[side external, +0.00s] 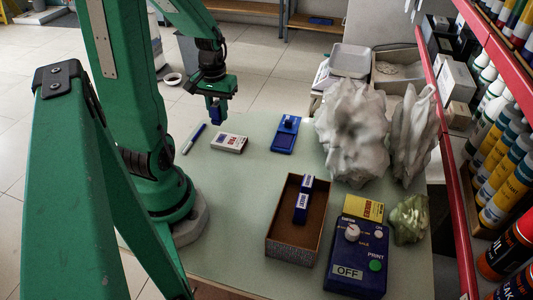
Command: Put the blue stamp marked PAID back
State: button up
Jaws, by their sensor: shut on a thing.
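My gripper (217,92) is shut on a small blue block (215,113), which looks like a stamp. It is held above the far left part of the table. No marking can be read on it from here. An open brown-lined box (285,239) stands at the table's near middle. Two blue stamps with white labels (302,202) sit in it, one behind the other, toward its right side. Bare floor shows in the rest of the box. My gripper is well behind and left of the box.
A white and red box (229,143) and a blue-capped pen (194,138) lie below my gripper. A blue tray (284,143) is to their right. A blue device marked OFF (355,255), a green bag (409,219) and pale crumpled lumps (352,130) fill the right side.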

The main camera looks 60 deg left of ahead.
aim_at(217, 103)
notch_tip(217, 103, up, 9)
jog(key=shift+r, duration=0.1)
jog(key=w+d+m, duration=0.4)
jog(key=d, duration=0.5)
jog(key=w+d+m, duration=0.4)
jog(key=d, duration=0.4)
jog(key=s+d+m, duration=0.4)
jog(key=d+m, duration=0.1)
jog(key=d, duration=0.6)
jog(key=s+d+m, duration=0.3)
jog(key=d+m, duration=0.2)
jog(key=d, duration=0.7)
jog(key=f, duration=0.5)
jog(key=shift+s+a, duration=0.1)
jog(key=shift+a, duration=0.2)
jog(key=shift+f, duration=0.15)
jog(key=shift+f, duration=2.1)
